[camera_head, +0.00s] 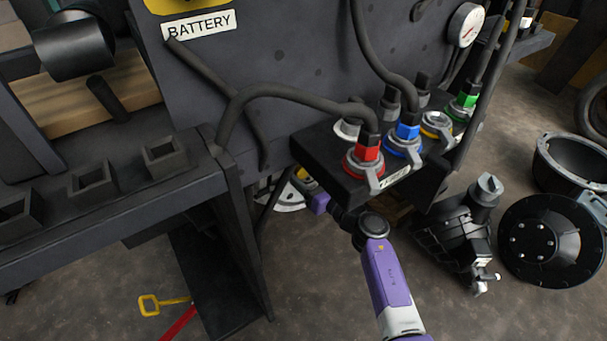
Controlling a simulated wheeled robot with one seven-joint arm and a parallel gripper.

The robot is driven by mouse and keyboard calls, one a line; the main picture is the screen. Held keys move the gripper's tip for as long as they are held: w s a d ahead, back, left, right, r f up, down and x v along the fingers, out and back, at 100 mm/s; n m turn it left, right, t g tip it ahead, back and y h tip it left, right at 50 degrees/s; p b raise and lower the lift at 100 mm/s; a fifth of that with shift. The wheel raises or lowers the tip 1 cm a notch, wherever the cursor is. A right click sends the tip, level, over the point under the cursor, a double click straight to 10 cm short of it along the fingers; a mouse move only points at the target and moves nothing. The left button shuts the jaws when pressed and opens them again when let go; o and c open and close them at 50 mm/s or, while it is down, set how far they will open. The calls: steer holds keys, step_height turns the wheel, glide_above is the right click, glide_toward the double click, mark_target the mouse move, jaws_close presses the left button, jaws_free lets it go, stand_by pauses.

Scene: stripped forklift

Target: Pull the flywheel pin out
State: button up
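A pale metal disc edge (284,197), which may be the flywheel, shows low under the black connector block. A small yellowish part (304,176) sits beside it; I cannot tell whether this is the flywheel pin. My arm (385,270) reaches from the bottom edge up under the block. A purple piece of its far end (320,203) shows close to the disc's right side. My fingertips are hidden or too small to make out, so I cannot see whether they hold anything.
The black connector block (325,165) with red, blue and green hose couplings overhangs my arm. A dark upright post (240,240) stands left. A black motor-like part (455,240) and a round black drum (550,240) lie right. A yellow-looped handle (149,305) is low left.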

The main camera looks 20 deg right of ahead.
steer(key=shift+w, duration=0.1)
jaws_close()
stand_by(0.3)
steer(key=shift+p+v, duration=0.5)
steer(key=shift+v, duration=0.75)
steer(key=shift+a, duration=0.1)
jaws_free()
